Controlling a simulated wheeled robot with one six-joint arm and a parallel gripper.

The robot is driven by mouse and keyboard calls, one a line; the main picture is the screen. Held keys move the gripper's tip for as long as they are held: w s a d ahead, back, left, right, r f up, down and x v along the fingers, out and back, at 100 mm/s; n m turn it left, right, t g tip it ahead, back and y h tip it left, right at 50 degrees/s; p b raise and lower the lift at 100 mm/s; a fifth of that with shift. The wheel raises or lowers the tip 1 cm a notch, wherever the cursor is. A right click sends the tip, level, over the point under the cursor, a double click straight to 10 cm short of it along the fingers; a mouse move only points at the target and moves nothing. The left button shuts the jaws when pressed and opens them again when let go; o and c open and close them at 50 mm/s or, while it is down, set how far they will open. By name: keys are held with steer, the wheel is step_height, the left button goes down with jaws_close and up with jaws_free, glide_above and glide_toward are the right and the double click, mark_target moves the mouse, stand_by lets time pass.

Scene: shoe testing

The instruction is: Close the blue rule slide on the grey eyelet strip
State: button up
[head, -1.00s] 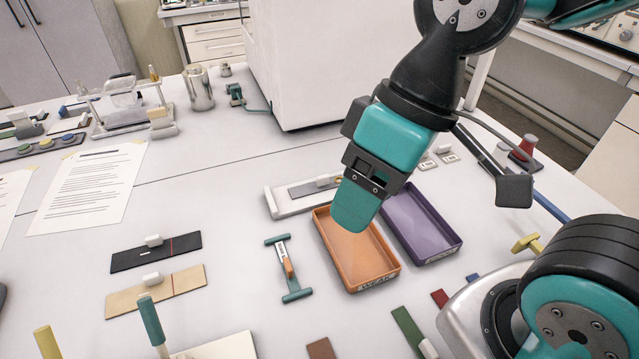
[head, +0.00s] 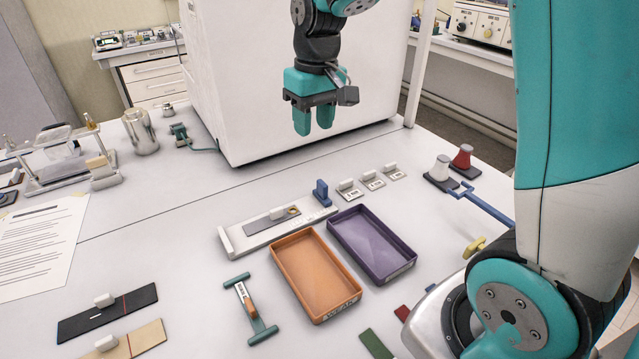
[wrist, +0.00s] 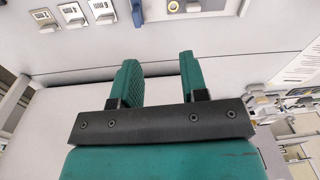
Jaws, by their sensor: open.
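The blue slide (head: 322,193) stands upright at the right end of a white rule (head: 240,241). The grey eyelet strip (head: 265,224) lies flat on the rule, with a white tab and a brassy eyelet near its right end. A gap shows between the strip and the slide. In the wrist view the slide (wrist: 138,13) and part of the strip (wrist: 190,6) show at the top edge. My gripper (head: 313,122) is open and empty, fingers pointing down, well above the table, in front of the white cabinet. Both fingers also show in the wrist view (wrist: 158,62).
An orange tray (head: 285,242) and a purple tray (head: 408,262) lie in front of the rule. Several white-tabbed plates (head: 372,179) sit right of the slide. A teal-ended gauge (head: 247,306) lies front left. A large white cabinet (head: 270,60) stands behind.

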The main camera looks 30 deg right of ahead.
mark_target(322, 183)
steer(key=w+d+f+m, duration=0.1)
steer(key=w+d+f, duration=0.1)
steer(key=w+d, duration=0.15)
steer(key=shift+h, duration=0.3)
steer(key=f, duration=0.5)
steer(key=f+p, duration=0.1)
steer(key=f, duration=0.5)
steer(key=f+p, duration=0.1)
steer(key=f, duration=0.4)
steer(key=shift+s+d+f, duration=0.2)
steer(key=shift+d+f, duration=0.05)
steer(key=shift+f, duration=0.05)
jaws_close()
